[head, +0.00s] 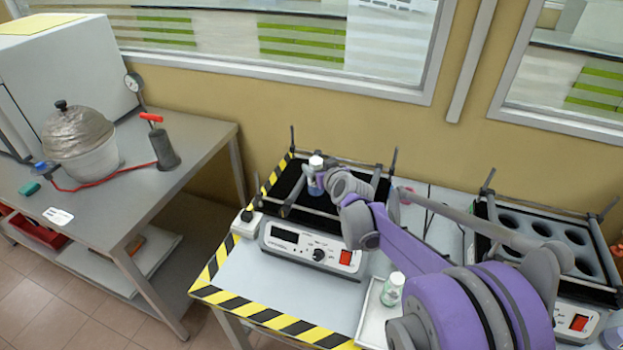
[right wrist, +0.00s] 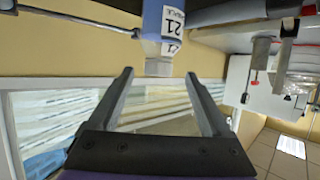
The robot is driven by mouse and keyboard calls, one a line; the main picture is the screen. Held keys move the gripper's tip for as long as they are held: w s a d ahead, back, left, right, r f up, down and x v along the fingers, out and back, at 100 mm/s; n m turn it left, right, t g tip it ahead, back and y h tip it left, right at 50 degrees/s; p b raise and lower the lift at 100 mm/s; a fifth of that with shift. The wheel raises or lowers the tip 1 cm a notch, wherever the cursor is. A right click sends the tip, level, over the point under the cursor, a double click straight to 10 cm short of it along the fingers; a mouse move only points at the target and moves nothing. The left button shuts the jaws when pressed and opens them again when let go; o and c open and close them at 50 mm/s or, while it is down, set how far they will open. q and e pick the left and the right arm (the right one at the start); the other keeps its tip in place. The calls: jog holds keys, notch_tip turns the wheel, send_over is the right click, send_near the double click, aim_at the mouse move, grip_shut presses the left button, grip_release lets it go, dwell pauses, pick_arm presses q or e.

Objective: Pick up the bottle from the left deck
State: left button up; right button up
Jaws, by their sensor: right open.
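A bottle (head: 316,186) with a white cap and a blue body stands upright on the left deck (head: 333,256), a black-topped device with a front panel. My right gripper (head: 314,177) reaches it from the right in the head view and partly hides it. In the right wrist view, which is upside down, the bottle (right wrist: 164,22) carries a label reading 21. Its cap end lies between the two open fingertips of my gripper (right wrist: 160,73), with gaps on both sides. I cannot tell whether a finger touches it. My left gripper is not in view.
A second bottle (head: 392,289) with a white cap stands on a white tray (head: 370,322), beside my right arm. A right deck (head: 545,245) has several round holes. Thin posts rise at the left deck's corners. A side table (head: 100,215) stands at left.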

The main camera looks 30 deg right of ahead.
aim_at(313, 160)
jog(key=x, duration=0.7)
jog(key=shift+w+d+f, duration=0.15)
jog(key=shift+f, duration=0.1)
grip_shut()
dwell(1.2)
